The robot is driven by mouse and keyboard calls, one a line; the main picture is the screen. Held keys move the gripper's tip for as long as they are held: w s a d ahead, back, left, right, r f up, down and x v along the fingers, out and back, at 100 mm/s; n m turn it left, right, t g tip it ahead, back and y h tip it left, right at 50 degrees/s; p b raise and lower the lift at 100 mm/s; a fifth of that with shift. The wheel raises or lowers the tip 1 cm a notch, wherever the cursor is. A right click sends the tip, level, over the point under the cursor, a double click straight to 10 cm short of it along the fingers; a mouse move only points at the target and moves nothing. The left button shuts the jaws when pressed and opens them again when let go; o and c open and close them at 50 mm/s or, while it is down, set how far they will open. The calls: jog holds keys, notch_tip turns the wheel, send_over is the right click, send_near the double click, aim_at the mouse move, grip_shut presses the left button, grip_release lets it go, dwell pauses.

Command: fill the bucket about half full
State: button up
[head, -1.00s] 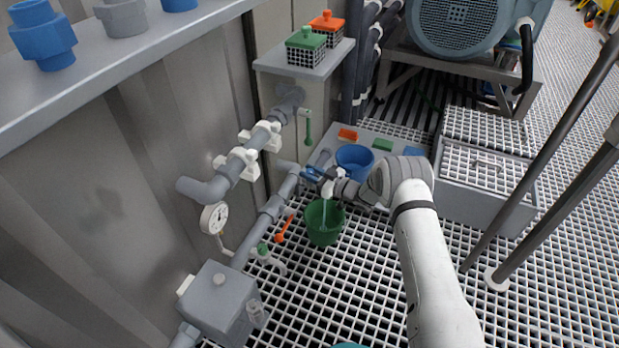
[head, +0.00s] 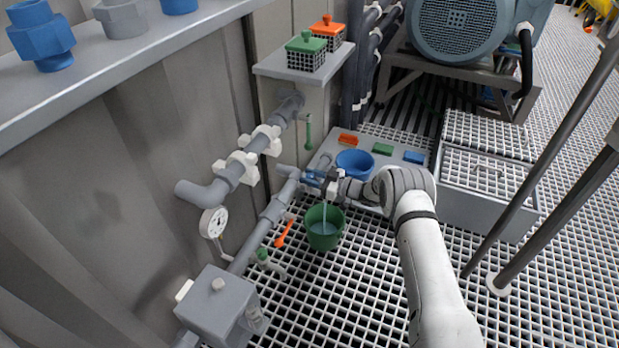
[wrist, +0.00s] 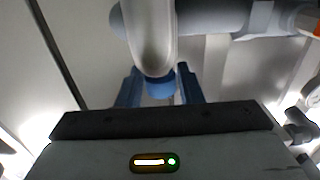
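The green bucket (head: 311,236) stands upright on the grating. A thin stream of water (head: 324,212) falls into it from the white outlet above. Pale blue water (head: 323,229) shows inside, well below the rim; its exact level is hard to judge. My gripper (head: 313,179) is at the pipe just above and behind the bucket. In the wrist view, the two blue fingers of my gripper (wrist: 160,90) stand on either side of a blue knob (wrist: 160,84) under a grey rounded fitting. Whether both fingers press on the knob is unclear.
A blue bucket (head: 355,162) stands behind the green one. An orange handle (head: 284,234), a green-handled tap (head: 264,257) and a grey box (head: 218,304) lie along the pipe at left. Posts (head: 545,165) rise at right. The grating in front of the bucket is clear.

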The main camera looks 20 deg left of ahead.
jog(key=shift+o, duration=1.3)
jog(key=shift+d, duration=0.15)
jog(key=d+p, duration=0.2)
jog(key=d, duration=0.4)
jog(key=shift+s+d+r+p, duration=0.1)
jog(key=shift+s+p, duration=0.05)
jog(key=shift+p, duration=0.25)
jog(key=shift+d, duration=0.65)
